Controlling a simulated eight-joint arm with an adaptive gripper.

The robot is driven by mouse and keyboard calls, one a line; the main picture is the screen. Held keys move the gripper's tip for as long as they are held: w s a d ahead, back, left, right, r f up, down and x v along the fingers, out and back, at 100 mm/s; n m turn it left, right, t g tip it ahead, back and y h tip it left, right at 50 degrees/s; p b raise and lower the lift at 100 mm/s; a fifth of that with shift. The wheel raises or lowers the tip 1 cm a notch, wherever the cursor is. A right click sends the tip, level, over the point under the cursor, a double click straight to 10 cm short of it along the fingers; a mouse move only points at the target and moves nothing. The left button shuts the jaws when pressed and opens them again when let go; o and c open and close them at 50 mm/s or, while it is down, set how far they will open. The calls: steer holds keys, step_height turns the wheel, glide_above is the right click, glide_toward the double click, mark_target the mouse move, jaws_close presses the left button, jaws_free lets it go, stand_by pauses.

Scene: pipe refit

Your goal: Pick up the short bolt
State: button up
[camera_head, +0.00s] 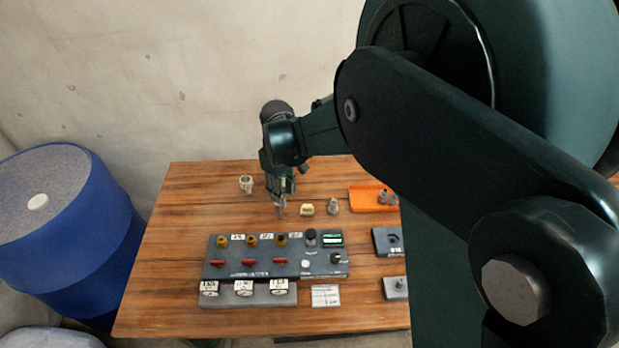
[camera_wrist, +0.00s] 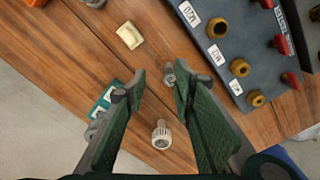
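A small grey bolt (camera_wrist: 169,74) stands on the wooden table in the wrist view, between my gripper's fingertips and closer to the right finger. It looks like the short bolt. My gripper (camera_wrist: 158,84) is open, with a clear gap between the fingers and nothing held. In the head view my gripper (camera_head: 281,206) points down over the table, left of a cream-yellow block (camera_head: 307,209). Another grey bolt-like part (camera_head: 333,206) stands right of that block. How far the fingertips are above the table is hard to tell.
A white ribbed fitting (camera_head: 246,184) stands left of my gripper. A grey panel (camera_head: 222,268) with brass ports, red levers and labels lies in front. An orange tray (camera_head: 358,204) with grey parts is at the right. A teal-and-white item (camera_wrist: 108,96) lies beside the left finger.

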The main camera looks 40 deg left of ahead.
mark_target(278, 211)
steer(key=shift+s+a+f, duration=0.95)
steer(key=shift+f, duration=0.05)
steer(key=shift+f, duration=1.3)
steer(key=shift+d+f+b, duration=0.15)
steer(key=shift+f+b, duration=0.55)
steer(key=shift+f, duration=1.9)
steer(key=shift+c, duration=0.2)
